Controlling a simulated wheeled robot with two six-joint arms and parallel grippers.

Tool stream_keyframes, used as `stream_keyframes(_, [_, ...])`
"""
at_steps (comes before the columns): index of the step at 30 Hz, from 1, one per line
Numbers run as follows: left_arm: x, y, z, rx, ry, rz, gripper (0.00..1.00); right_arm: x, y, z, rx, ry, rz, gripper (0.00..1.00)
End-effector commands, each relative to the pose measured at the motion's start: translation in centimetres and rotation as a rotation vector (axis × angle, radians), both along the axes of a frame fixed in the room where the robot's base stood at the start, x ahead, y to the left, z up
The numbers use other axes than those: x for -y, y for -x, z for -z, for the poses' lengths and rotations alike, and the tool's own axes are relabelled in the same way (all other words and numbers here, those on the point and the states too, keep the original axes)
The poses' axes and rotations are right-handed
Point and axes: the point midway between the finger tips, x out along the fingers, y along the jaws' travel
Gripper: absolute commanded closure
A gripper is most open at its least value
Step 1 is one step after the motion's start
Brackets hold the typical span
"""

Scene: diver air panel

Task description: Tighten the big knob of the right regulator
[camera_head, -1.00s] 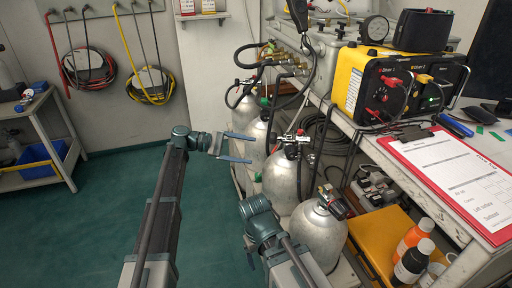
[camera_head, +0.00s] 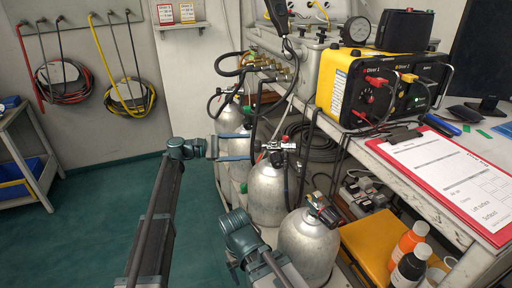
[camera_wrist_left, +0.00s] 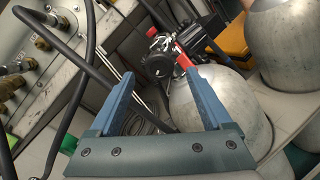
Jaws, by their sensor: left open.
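My left gripper (camera_head: 250,147) is open and empty, its blue fingers pointing right at a regulator (camera_head: 276,146) on a silver tank (camera_head: 267,192). In the left wrist view the left gripper (camera_wrist_left: 160,76) shows both fingers apart. The regulator, with a round black knob (camera_wrist_left: 158,65) and red parts, lies just beyond the fingertips, roughly between them. I see no contact. A nearer tank (camera_head: 309,248) carries another regulator (camera_head: 324,210) with red parts. Which one is the right regulator I cannot tell. Part of my right arm shows low in the head view, its fingers not clear.
A bench on the right holds a yellow-black diver radio box (camera_head: 372,88) and a red clipboard (camera_head: 445,180). Black hoses hang by the tanks. A yellow case (camera_head: 368,245) and bottles (camera_head: 411,265) stand at lower right. The green floor (camera_head: 90,220) is free on the left.

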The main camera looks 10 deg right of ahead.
Motion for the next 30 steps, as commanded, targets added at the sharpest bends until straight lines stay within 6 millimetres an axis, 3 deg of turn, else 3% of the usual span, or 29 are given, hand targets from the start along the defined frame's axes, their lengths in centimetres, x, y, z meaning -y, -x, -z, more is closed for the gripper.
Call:
stream_keyframes(3, [2.1, 0.3, 0.0, 0.000, 0.000, 0.002, 0.17, 0.0, 0.0, 0.0, 0.000, 0.000, 0.000, 0.17])
stream_keyframes(9, [4.1, 0.5, 0.0, 0.000, -0.001, 0.001, 0.17, 0.0, 0.0, 0.0, 0.000, 0.000, 0.000, 0.17])
stream_keyframes(22, [4.8, 0.6, 0.0, 0.000, -0.001, -0.001, 0.17, 0.0, 0.0, 0.0, 0.000, 0.000, 0.000, 0.17])
stream_keyframes(30, [4.8, 0.6, 0.0, 0.000, -0.001, -0.001, 0.66, 0.0, 0.0, 0.0, 0.000, 0.000, 0.000, 0.17])
